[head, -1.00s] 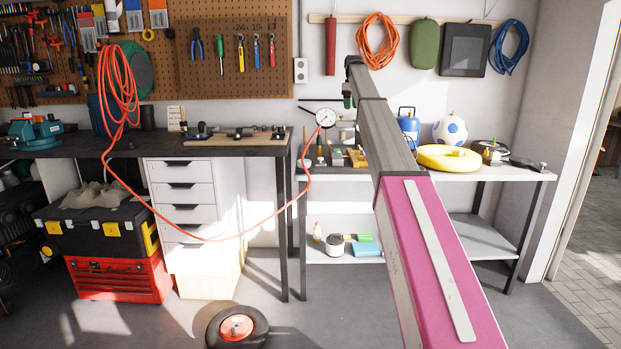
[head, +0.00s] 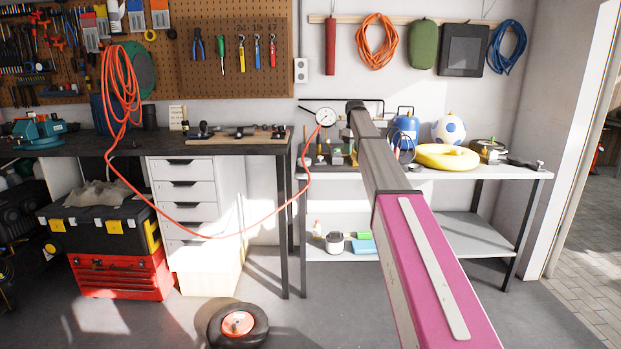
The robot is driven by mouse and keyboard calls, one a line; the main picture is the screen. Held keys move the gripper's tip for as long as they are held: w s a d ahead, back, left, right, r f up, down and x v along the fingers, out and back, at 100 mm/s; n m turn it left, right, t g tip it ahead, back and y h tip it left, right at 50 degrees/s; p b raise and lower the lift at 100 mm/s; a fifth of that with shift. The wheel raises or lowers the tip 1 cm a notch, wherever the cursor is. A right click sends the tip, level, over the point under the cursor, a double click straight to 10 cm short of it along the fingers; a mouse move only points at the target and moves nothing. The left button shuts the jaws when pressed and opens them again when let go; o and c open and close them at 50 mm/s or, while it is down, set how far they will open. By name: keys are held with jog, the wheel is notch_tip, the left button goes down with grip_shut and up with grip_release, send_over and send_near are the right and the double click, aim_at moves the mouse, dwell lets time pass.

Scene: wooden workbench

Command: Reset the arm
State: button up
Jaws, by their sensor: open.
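My arm, with its magenta link (head: 432,270) and grey forward section (head: 375,155), reaches from the lower right toward the shelf in the head view. Its dark far end (head: 356,105) is in front of the wall, just right of the pressure gauge (head: 326,117) in the picture. My gripper's fingers cannot be made out and are hidden beyond the arm. I see nothing held.
A white shelf (head: 500,172) carries a yellow hose ring (head: 447,157), a blue-spotted ball (head: 448,130) and a blue tank (head: 406,128). A dark workbench (head: 70,150) stands left. A wheel (head: 238,325) lies on the floor. An orange hose (head: 250,228) hangs between bench and gauge.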

jog(key=s+f+m, duration=0.5)
jog(key=s+f, duration=2.9)
jog(key=s, duration=0.1)
jog(key=s+f+m, duration=0.1)
jog(key=s+f, duration=0.2)
jog(key=s, duration=0.4)
jog(key=s+f+m, duration=0.1)
jog(key=s+f, duration=0.2)
jog(key=s, duration=0.5)
jog(key=shift+d, duration=0.15)
jog(key=shift+w, duration=0.1)
